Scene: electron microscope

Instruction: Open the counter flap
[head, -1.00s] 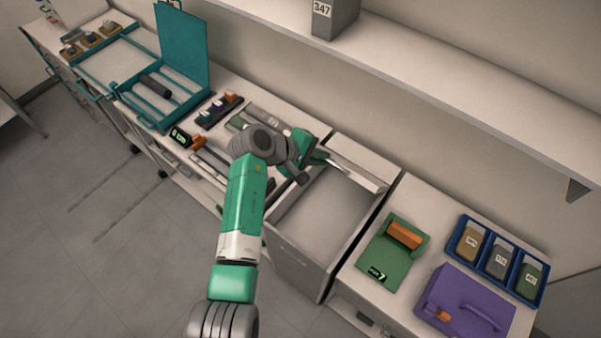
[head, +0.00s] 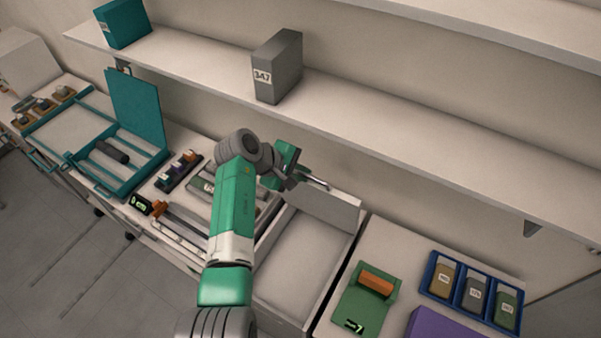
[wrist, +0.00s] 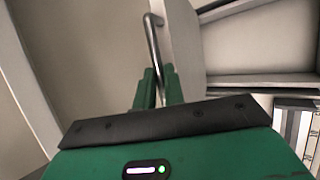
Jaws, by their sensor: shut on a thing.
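The counter flap (head: 328,209) is a pale panel standing raised, close to upright, at the back of an open recess (head: 298,262) in the counter. Its metal bar handle (head: 316,183) sticks out near its upper left. My gripper (head: 298,177) is at this handle, above the flap's left end. In the wrist view the green fingers (wrist: 158,90) are shut on the grey metal handle (wrist: 153,42). My arm crosses in front of the counter and hides part of the recess's left side.
A long shelf (head: 400,140) with a grey box (head: 277,66) runs above the flap. To the right are a green case (head: 362,305), a blue tray (head: 432,287) and a purple case (head: 445,325). To the left stands an open teal case (head: 138,125).

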